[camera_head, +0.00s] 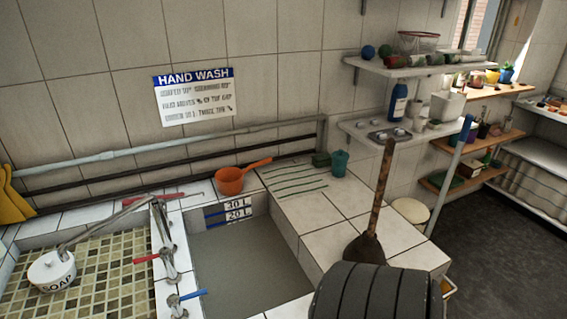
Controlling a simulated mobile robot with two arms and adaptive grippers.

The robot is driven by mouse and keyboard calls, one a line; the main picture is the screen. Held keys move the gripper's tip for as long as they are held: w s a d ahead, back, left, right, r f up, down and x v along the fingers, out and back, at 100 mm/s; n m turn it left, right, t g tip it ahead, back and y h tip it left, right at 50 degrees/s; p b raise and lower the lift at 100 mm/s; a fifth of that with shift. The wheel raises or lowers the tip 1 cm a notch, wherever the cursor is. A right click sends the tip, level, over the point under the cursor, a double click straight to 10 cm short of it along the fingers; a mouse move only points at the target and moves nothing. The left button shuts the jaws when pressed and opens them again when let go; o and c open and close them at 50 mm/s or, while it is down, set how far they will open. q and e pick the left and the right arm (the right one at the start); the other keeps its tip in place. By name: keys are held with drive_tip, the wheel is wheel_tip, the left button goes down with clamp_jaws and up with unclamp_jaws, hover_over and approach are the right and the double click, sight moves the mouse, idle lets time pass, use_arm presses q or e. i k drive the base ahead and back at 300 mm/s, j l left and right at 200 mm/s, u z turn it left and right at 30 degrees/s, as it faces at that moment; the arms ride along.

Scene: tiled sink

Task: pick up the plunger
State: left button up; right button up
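The plunger (378,195) has a brown wooden handle and a dark cup. It stands near the right edge of the white tiled counter, its handle up and tilted slightly to the right at the top. The cup (366,248) is at the bottom, and a dark ribbed shape in front hides its lower edge.
Left are a basin (245,262), taps, an orange pan (230,181) and a soap pot (52,271). Shelves (385,134) hang behind. Tiles beside the plunger are clear.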

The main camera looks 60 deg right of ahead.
sight(366, 248)
drive_tip(key=z, duration=2.7)
